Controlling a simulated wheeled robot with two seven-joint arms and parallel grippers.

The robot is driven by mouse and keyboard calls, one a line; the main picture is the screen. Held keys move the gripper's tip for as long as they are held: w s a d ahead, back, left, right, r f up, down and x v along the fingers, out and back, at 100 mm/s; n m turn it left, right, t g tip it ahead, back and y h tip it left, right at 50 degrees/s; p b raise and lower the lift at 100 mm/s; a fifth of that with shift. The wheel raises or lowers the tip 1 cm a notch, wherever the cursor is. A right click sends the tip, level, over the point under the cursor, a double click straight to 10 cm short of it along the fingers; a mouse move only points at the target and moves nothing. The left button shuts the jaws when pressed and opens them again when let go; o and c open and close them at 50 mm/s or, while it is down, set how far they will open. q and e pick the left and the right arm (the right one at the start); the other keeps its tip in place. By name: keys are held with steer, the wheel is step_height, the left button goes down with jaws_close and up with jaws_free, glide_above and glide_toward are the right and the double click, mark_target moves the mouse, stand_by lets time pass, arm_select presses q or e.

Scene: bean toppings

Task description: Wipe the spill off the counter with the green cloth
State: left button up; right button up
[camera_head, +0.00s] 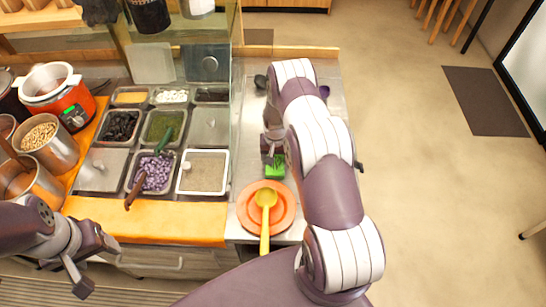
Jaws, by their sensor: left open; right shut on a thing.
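The green cloth (274,169) is a small bright green piece on the metal counter (241,172), just behind an orange plate. My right gripper (272,157) is shut on the cloth from above; my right arm hides the counter to its right. Whether the cloth presses on the counter is hard to tell. I cannot make out a spill; part of the counter is hidden by my arm. My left gripper (80,279) is open and empty at the lower left, in front of the counter.
A yellow ladle (265,213) lies across the orange plate (247,211). Metal bins of toppings, one with purple cubes (155,173), stand to the left beside a glass panel (236,95). Steel pots and an orange cooker (60,97) stand at far left. Open floor lies right.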

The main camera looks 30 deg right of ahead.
steer(key=shift+w+a+f+b, duration=0.15)
steer(key=shift+w+a+b, duration=0.15)
steer(key=shift+a, duration=0.2)
steer(key=shift+w+a+b, duration=0.4)
steer(key=shift+w+a, duration=0.1)
steer(key=shift+a, duration=0.35)
steer(key=shift+w+a+b, duration=0.4)
steer(key=shift+w+a, duration=0.1)
steer(key=shift+a, duration=0.35)
steer(key=shift+s+d, duration=0.45)
steer(key=shift+d, duration=0.25)
steer(key=shift+s+d, duration=0.45)
steer(key=shift+d, duration=0.3)
steer(key=shift+s+d, duration=0.45)
steer(key=shift+d, duration=0.25)
steer(key=shift+r+p, duration=0.2)
steer(key=shift+p, duration=0.1)
steer(key=shift+r+p, duration=2.45)
steer(key=shift+r, duration=1.5)
